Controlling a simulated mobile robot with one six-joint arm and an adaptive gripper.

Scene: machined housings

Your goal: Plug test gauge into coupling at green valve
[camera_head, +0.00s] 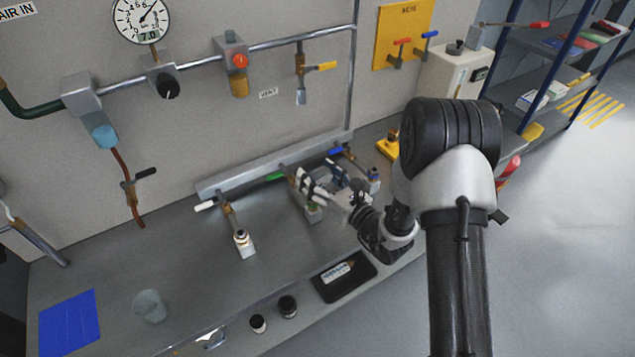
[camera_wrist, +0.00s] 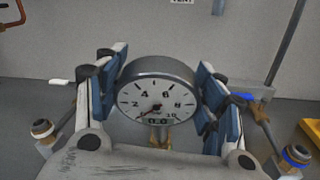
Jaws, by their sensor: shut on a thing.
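The test gauge (camera_wrist: 157,98) is a round grey-rimmed dial with a white face, its needle near zero, and a brass stem below. My gripper (camera_wrist: 160,70) is shut on the gauge, with blue-padded fingers on either side of it. In the head view my gripper (camera_head: 324,182) is over the middle of the valve manifold. The green valve handle (camera_head: 275,177) shows just left of it, and the coupling at the green valve (camera_head: 313,214) shows below it. In the wrist view the gauge hides that coupling, so I cannot tell whether the stem is in it.
The white valve (camera_head: 206,206) with its coupling (camera_head: 243,243) is to the left. The blue valve (camera_head: 336,150) is to the right, its coupling (camera_wrist: 295,155) close to my gripper. A black tray (camera_head: 345,290), two small jars and a glass (camera_head: 150,306) stand on the bench.

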